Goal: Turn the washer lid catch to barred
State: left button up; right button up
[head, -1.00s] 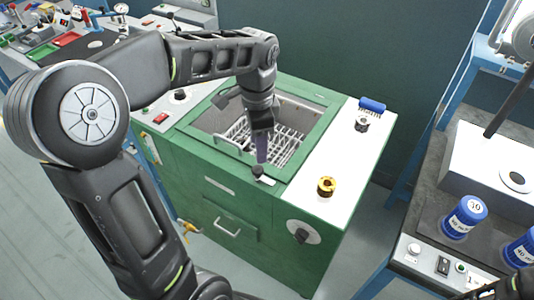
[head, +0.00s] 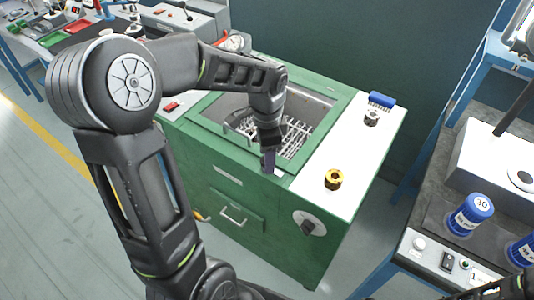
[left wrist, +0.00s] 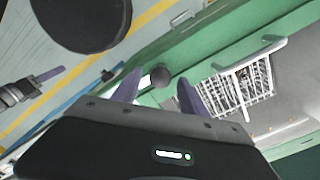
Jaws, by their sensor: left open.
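The green washer (head: 232,208) stands open, its wire basket (head: 297,135) visible inside. The lid catch is a small dark round knob (left wrist: 160,77) on a pale plate at the washer's front rim. In the left wrist view it lies between the two purple fingers of my open left gripper (left wrist: 158,86). I cannot tell whether the fingers touch it, or which way the catch is turned. In the head view my left gripper (head: 269,161) points down at the rim and hides the knob. A dark gripper with a purple finger, apparently my right, shows in the left wrist view (left wrist: 60,71).
A brass knob (head: 333,179) and a blue brush (head: 382,100) are on the white top right of the basin. A dark rotary switch (head: 308,224) is on the front panel. A bench with blue-lidded jars (head: 468,213) stands at the right.

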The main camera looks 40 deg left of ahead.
pick_arm(q)
jog(key=shift+f, duration=0.1)
grip_shut()
dwell(0.5)
